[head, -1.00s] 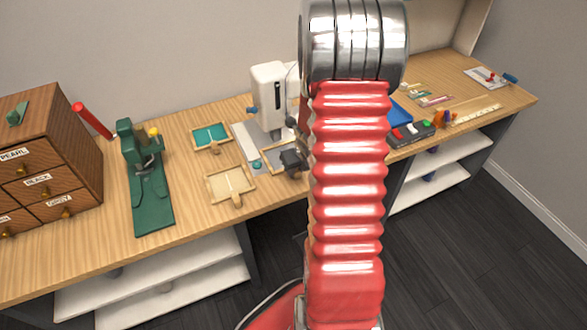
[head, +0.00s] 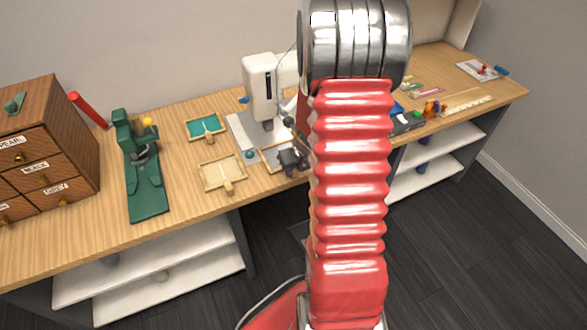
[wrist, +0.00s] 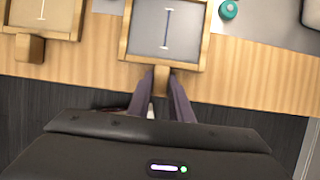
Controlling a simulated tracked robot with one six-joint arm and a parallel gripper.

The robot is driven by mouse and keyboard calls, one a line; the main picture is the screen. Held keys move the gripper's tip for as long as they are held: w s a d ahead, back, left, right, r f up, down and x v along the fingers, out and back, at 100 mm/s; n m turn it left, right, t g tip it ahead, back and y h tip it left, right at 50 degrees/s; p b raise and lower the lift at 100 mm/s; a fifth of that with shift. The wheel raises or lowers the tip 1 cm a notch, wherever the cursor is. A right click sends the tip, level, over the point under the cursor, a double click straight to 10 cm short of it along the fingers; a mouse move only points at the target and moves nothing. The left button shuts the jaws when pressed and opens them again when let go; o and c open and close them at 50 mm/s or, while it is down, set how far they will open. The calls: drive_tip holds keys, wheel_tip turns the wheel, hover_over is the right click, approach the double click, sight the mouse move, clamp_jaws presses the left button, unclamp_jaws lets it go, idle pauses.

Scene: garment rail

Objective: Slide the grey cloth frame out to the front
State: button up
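The grey cloth frame (wrist: 166,25) is a wooden square holding grey cloth with a dark I-shaped line. It lies flat on the table, with its short wooden handle (wrist: 161,78) towards the front edge. In the head view the frame (head: 267,158) sits in front of the white sewing machine (head: 262,90), partly hidden by my gripper. My gripper (wrist: 161,84) has its two fingers on either side of the handle, close against it, and looks shut on it. In the head view my gripper (head: 291,160) is at the frame's front right; my red arm hides the area beyond.
A cream cloth frame (head: 222,173) lies close left of the grey one, and a teal cloth frame (head: 206,126) lies behind it. A green press (head: 146,180) and a wooden drawer cabinet (head: 60,130) stand further left. The floor (head: 440,245) in front is clear.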

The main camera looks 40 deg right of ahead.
drive_tip(key=o, duration=0.5)
drive_tip(key=shift+r, duration=0.2)
drive_tip(key=v, duration=1.3)
drive_tip(key=shift+r, duration=0.15)
idle(0.4)
drive_tip(key=shift+n, duration=0.3)
